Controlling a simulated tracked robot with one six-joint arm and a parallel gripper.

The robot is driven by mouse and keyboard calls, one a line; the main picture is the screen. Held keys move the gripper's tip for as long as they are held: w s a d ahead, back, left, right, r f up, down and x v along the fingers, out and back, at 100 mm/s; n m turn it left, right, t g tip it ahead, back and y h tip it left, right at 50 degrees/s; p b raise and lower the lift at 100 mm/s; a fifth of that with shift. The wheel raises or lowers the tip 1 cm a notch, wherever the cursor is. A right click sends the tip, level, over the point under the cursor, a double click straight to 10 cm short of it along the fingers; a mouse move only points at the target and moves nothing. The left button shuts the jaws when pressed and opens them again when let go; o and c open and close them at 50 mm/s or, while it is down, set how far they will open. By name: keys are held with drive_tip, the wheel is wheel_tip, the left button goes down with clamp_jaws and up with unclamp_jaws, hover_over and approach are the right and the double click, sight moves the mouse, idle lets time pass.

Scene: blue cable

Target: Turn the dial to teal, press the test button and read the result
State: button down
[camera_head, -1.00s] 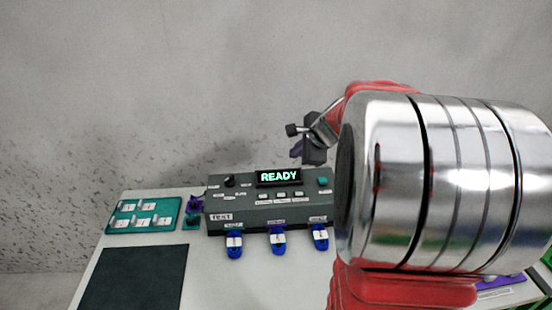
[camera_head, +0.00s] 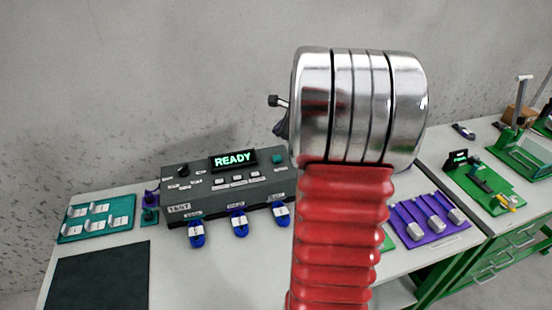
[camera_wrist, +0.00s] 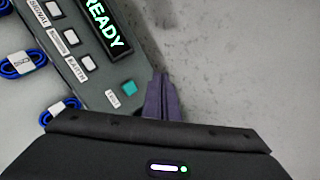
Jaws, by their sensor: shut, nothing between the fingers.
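The grey tester box (camera_head: 225,187) stands on the bench, and its display (camera_head: 233,160) reads READY in green. The black dial knob (camera_head: 183,171) is at its left; its pointer setting is too small to read. My gripper (camera_wrist: 162,80) shows as purple fingers, shut and empty, just right of the teal button in the wrist view. Whether it touches the box cannot be told. My arm hides most of the gripper in the head view.
Several blue cables (camera_head: 238,222) lie at the box's front edge. A teal tray (camera_head: 97,218) and a dark mat (camera_head: 97,275) are at left. A purple tray (camera_head: 428,221) and a green fixture (camera_head: 484,187) are at right. A wall stands behind.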

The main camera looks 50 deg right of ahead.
sight(279, 160)
drive_tip(key=shift+f, duration=4)
drive_tip(key=shift+s+f, duration=0.1)
drive_tip(key=shift+f, duration=0.25)
drive_tip(key=shift+f, duration=0.55)
drive_tip(key=shift+r, duration=0.95)
drive_tip(key=shift+r, duration=0.15)
drive_tip(key=shift+r, duration=2.4)
